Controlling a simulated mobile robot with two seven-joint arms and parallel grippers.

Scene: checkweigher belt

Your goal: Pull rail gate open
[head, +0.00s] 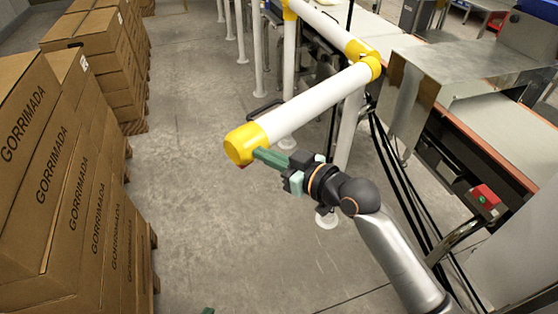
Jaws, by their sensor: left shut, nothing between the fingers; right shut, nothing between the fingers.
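The rail gate (310,103) is a white tube with a yellow end cap (246,143) at its free end and a yellow joint (368,62) at the other. It sticks out leftward over the floor, at an angle to the rail behind it. My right gripper (262,156) is shut and empty, its green fingertips right beside the yellow end cap. I cannot tell whether they touch it. Of my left gripper (208,311), only a small green tip shows at the bottom edge; the rest is out of view.
Stacked cartons (70,190) on pallets line the left side. A conveyor with a metal cover (445,75) and a red button box (484,197) stands at the right. White posts (258,55) stand at the back. The grey floor (210,220) between is clear.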

